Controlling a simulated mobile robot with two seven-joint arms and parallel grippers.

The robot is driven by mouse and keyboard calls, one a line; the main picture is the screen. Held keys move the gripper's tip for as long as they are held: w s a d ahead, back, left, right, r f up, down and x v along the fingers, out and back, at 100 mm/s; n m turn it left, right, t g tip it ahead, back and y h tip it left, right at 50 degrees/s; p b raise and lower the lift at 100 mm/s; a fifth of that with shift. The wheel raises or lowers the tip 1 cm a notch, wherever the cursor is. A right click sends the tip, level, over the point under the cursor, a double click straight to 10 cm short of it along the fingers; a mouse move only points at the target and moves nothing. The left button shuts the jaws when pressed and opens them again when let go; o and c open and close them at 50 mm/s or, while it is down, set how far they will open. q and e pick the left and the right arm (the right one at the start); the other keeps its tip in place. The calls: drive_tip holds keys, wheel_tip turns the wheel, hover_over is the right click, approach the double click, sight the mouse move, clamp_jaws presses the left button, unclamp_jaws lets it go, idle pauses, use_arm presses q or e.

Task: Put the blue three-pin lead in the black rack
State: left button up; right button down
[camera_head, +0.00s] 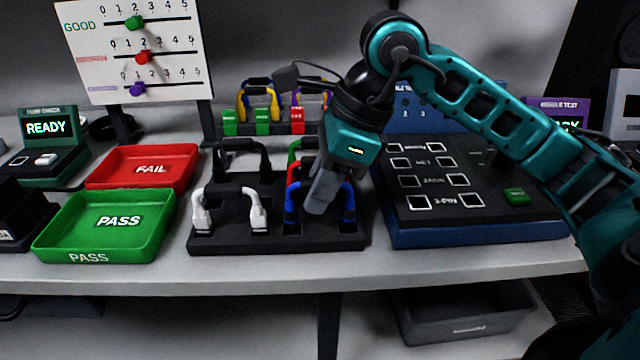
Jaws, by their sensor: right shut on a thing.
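The black rack (278,243) stands in the middle of the bench. The blue lead (347,212) is upright at its front right, with both plug ends down at the rack's sockets; I cannot tell how deep they sit. My right gripper (317,203) points down over this lead, shut on it, and hides the middle of its cable. The pins are not visible. My left gripper is not in view.
A white lead (256,211) and a black lead (240,146) stand in the rack, with green and red ones partly hidden behind my gripper. A blue-edged test panel (470,235) is close right. Green (70,240) and red (183,155) trays lie left.

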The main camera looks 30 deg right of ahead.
drive_tip(key=shift+f, duration=0.2)
idle(0.5)
idle(0.3)
drive_tip(key=shift+c, duration=1.6)
unclamp_jaws()
drive_tip(key=shift+r, duration=0.1)
